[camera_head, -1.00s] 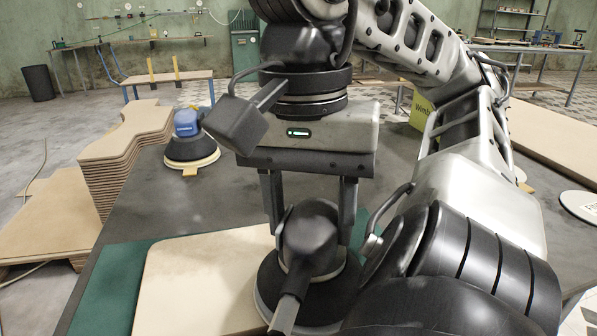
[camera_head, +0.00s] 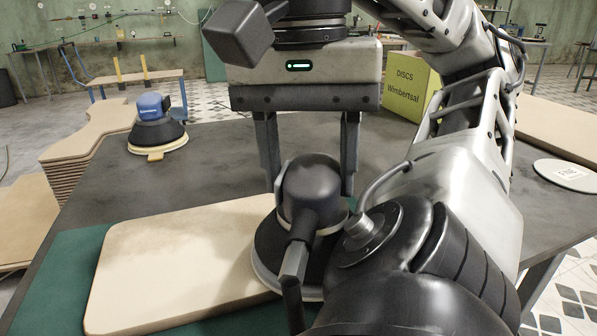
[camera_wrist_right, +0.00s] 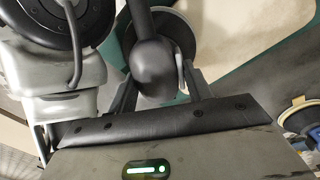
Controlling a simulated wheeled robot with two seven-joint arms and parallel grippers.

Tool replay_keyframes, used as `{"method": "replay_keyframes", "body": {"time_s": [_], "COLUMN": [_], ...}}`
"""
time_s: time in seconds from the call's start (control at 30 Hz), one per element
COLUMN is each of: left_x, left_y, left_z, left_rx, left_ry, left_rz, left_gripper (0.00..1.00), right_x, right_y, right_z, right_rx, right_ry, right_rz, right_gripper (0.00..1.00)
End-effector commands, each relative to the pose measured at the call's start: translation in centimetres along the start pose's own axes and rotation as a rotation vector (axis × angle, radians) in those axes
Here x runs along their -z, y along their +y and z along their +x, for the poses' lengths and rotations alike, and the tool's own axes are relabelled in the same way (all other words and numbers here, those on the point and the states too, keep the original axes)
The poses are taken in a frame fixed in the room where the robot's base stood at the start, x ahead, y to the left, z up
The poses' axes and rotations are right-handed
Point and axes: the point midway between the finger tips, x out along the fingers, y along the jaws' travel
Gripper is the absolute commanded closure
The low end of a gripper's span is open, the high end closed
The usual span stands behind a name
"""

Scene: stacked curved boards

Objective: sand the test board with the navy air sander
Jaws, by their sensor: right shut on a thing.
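My right gripper (camera_head: 308,185) is shut on a dark sander (camera_head: 312,190), gripping its rounded body from above. The sander looks near black, with a round pad and a hose stub at the front. It stands upright at the right part of the pale test board (camera_head: 170,260); whether the pad touches the board cannot be told. The wrist view also shows this sander (camera_wrist_right: 155,72) between the fingers and part of the board (camera_wrist_right: 235,35). A second, blue-topped sander (camera_head: 150,108) stands at the table's back left. My left gripper is not in view.
The board lies on a green mat (camera_head: 55,275) on the grey table (camera_head: 210,160). A yellow-green box (camera_head: 405,85) stands at the back right, a white disc (camera_head: 567,174) at the right. Stacked curved boards (camera_head: 85,143) stand left. The table between the blue sander and test board is clear.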

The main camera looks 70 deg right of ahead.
Motion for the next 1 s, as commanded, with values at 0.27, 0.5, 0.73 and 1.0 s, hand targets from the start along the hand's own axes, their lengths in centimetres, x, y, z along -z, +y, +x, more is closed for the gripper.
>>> {"method": "replay_keyframes", "body": {"time_s": [0.27,0.5,0.73,1.0], "left_x": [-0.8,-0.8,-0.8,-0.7], "left_y": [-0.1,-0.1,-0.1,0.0], "left_z": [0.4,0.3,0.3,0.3], "left_rx": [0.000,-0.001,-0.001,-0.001], "left_ry": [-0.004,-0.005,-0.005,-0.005], "left_rz": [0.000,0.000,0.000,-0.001], "left_gripper": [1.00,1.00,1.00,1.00], "right_x": [0.2,0.2,0.9,1.6], "right_y": [0.4,0.4,-0.1,-0.6], "right_z": [0.0,0.0,0.1,0.3], "right_rx": [-0.001,0.000,0.003,0.004], "right_ry": [-0.003,-0.003,-0.004,-0.002], "right_rz": [0.003,0.002,0.003,0.003], "right_gripper": [0.83,0.83,0.83,0.83]}}
